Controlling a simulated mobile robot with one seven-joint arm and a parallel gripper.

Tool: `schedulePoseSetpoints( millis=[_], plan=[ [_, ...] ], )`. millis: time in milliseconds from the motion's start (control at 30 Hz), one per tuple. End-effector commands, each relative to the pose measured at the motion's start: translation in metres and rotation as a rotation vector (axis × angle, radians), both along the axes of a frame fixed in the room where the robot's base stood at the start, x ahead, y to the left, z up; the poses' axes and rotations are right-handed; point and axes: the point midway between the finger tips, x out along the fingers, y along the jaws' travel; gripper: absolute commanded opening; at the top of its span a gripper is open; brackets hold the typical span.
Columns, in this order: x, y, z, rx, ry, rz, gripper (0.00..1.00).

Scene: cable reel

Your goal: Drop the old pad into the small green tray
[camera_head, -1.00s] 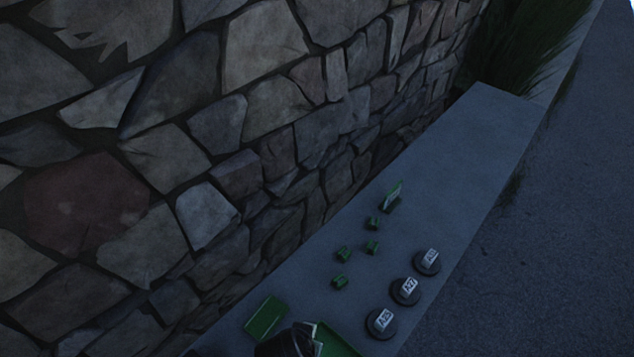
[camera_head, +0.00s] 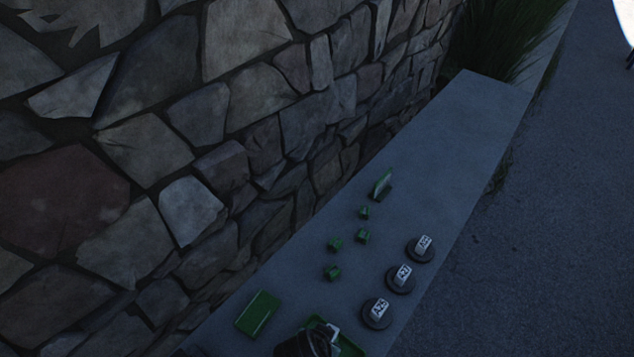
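A small green tray (camera_head: 258,313) lies flat on the grey ledge, near the bottom of the view, and looks empty. A second green tray (camera_head: 350,346) is to its right, partly hidden behind my gripper and cut by the frame edge. My gripper (camera_head: 310,341) is a dark shape at the bottom edge, over the left part of that second tray. A pale piece (camera_head: 333,331) shows beside its tip; I cannot tell whether it is held or lies in the tray. The old pad cannot be made out for certain. The fingers are too dark to read.
Three dark round discs with white labelled blocks (camera_head: 377,311) stand along the ledge's right edge. Several small green blocks (camera_head: 335,244) and an upright green holder (camera_head: 382,184) stand farther back. A stone wall (camera_head: 190,140) borders the left; the ledge's far end (camera_head: 470,110) is clear.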

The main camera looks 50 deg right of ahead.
Motion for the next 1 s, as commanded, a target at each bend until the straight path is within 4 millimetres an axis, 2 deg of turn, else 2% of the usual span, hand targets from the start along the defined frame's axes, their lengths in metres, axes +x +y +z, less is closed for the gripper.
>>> schedulePoseSetpoints(
  millis=[200,233,400,433,833,1000],
  plan=[
    [0.001,0.0,0.001,-0.001,-0.002,0.001,0.0],
    [0.001,0.0,0.001,-0.001,-0.002,0.001,0.41],
    [0.001,0.0,0.001,-0.001,-0.002,0.001,0.72],
    [0.001,0.0,0.001,-0.001,-0.002,0.001,0.74],
    [0.0,0.001,0.0,0.002,0.002,0.001,0.74],
    [-0.001,0.004,0.009,0.0,0.0,0.002,0.74]
  ],
)
